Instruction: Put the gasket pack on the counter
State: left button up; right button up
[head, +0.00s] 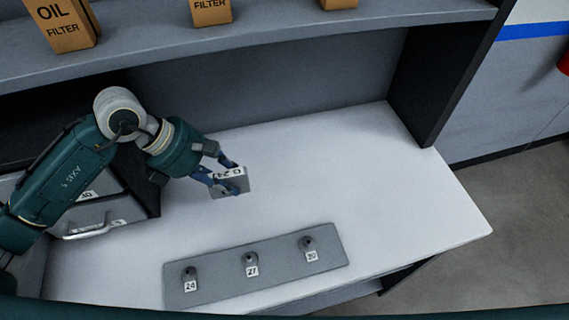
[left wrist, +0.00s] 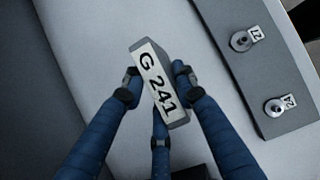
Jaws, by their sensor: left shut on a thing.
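The gasket pack (head: 230,184) is a small grey box with a white label. In the left wrist view the pack (left wrist: 160,92) reads "G 241". My left gripper (head: 222,174) is shut on it, with the blue fingers on both sides of the pack. The left wrist view also shows my left gripper (left wrist: 157,90) around it. The pack is over the white counter (head: 400,190); I cannot tell whether it touches the surface. My right gripper is not in view.
A grey plate (head: 225,272) with several knobs and tags marked 24, 27 and 30 lies at the counter's front. A shelf (head: 280,40) above holds oil filter boxes (head: 62,22). A drawer handle (head: 95,228) is at left. The counter's right side is clear.

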pick_arm(q)
jog(key=shift+s+a+f+b, duration=0.1)
jog(key=shift+f+b, duration=0.2)
jog(key=shift+f, duration=0.05)
notch_tip(320, 180, down, 4)
jog(key=shift+s+f+b, duration=0.1)
jog(key=shift+s+b, duration=0.05)
jog(key=shift+b, duration=0.85)
jog(key=shift+f, duration=0.3)
notch_tip(320, 180, down, 4)
jog(key=shift+r+b, duration=0.1)
jog(key=shift+b, duration=1.05)
jog(key=shift+f, duration=0.35)
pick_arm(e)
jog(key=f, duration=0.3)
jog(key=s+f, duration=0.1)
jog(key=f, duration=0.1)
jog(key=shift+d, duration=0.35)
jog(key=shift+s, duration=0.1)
pick_arm(q)
jog(key=o, duration=1.1)
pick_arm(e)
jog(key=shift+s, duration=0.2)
